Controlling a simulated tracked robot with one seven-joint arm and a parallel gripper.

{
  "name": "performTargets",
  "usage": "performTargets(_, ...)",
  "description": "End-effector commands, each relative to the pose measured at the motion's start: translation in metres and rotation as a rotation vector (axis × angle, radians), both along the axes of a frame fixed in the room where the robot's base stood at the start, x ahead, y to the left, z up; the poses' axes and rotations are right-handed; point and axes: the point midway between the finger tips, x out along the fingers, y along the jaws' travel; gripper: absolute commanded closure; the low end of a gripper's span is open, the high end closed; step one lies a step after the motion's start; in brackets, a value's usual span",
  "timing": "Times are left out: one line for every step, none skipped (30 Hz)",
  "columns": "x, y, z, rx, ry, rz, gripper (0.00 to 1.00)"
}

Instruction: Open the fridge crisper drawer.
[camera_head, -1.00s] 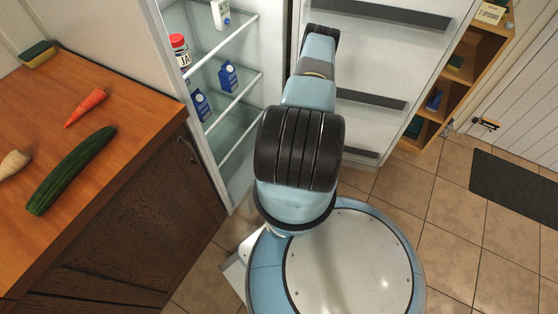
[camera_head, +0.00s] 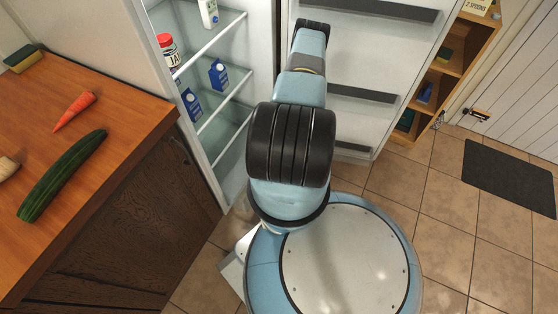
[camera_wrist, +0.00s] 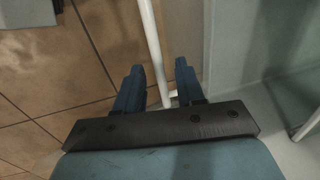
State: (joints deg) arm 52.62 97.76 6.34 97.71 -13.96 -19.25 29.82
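The fridge (camera_head: 212,135) stands open in the head view, with its door (camera_head: 368,55) swung out to the right. The crisper drawer cannot be made out; the fridge's lowest part is largely cut off from view by my arm. My gripper (camera_wrist: 159,72) shows only in the wrist view; in the head view my arm hides it. Its two blue fingers are apart. A thin white bar (camera_wrist: 151,35) runs down the picture between the fingers. I cannot tell whether it lies between them in depth or behind them, or whether they touch it.
The fridge shelves hold a jar (camera_head: 168,50) and blue cartons (camera_head: 218,74). A wooden counter (camera_head: 110,125) with a cucumber (camera_head: 62,176) and a carrot (camera_head: 75,110) stands at left. A wooden shelf unit (camera_head: 463,62) stands beyond the door. Tiled floor at right is open around a dark mat (camera_head: 510,178).

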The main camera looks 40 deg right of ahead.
Motion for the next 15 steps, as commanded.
performTargets(-0.001,-0.001,0.003,0.000,0.000,0.000,0.62)
performTargets(-0.001,-0.001,0.006,0.000,0.000,-0.001,0.62)
performTargets(-0.002,-0.001,0.010,0.000,0.000,-0.001,0.62)
performTargets(-0.002,-0.002,0.014,-0.001,0.000,-0.001,0.62)
performTargets(-0.003,-0.002,0.018,-0.001,0.000,-0.001,0.62)
performTargets(-0.004,-0.002,0.024,-0.001,0.000,-0.001,0.62)
performTargets(-0.005,-0.003,0.029,-0.002,-0.001,-0.001,0.62)
performTargets(-0.006,-0.003,0.034,-0.002,-0.001,-0.001,0.62)
performTargets(-0.007,-0.004,0.041,-0.001,0.000,-0.001,0.62)
performTargets(-0.008,-0.004,0.046,-0.001,0.000,0.000,0.62)
performTargets(-0.009,-0.005,0.051,-0.001,0.000,0.000,0.62)
performTargets(-0.010,-0.005,0.058,0.000,0.000,0.000,0.62)
performTargets(-0.011,-0.005,0.063,-0.001,0.000,0.000,0.62)
performTargets(-0.012,-0.006,0.068,-0.001,0.000,0.000,0.62)
performTargets(-0.014,-0.006,0.075,0.000,0.000,0.000,0.62)
